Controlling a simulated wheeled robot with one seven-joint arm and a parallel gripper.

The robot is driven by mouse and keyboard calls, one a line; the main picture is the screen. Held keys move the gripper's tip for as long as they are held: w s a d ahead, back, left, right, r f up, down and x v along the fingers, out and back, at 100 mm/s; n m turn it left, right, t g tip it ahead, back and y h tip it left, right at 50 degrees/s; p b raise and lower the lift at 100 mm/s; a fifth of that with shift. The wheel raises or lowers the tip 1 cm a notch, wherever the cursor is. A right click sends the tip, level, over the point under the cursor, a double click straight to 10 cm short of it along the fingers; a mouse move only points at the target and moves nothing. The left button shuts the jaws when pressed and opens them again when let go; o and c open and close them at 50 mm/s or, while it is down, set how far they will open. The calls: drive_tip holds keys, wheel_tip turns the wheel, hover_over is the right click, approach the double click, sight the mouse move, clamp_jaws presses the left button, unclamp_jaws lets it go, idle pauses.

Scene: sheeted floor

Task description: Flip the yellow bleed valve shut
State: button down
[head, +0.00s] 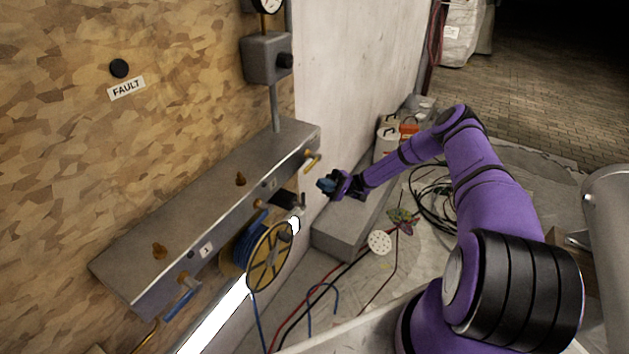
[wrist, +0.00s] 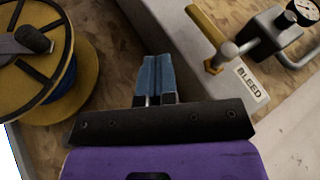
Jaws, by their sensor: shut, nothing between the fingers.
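The yellow bleed valve (head: 312,161) sticks out from the front of the grey metal manifold box (head: 215,205), near its right end. In the wrist view the valve's yellow handle (wrist: 207,24) sits at upper right on a grey stem, beside a BLEED label (wrist: 250,82). My gripper (head: 323,184) is in front of the box, just below and right of the valve in the head view. In the wrist view its blue fingers (wrist: 155,62) are together and empty, left of the handle with a gap between. I cannot tell the depth of the gap.
A yellow hose reel (head: 270,257) hangs below the box; it also fills the left of the wrist view (wrist: 45,95). A blue lever (head: 180,303) is at the box's left end. Hoses and cables (head: 325,295) lie on the sheeted floor. A grey block (head: 350,232) stands beneath my gripper.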

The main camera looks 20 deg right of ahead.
drive_tip(key=shift+v, duration=2.5)
drive_tip(key=shift+r, duration=0.15)
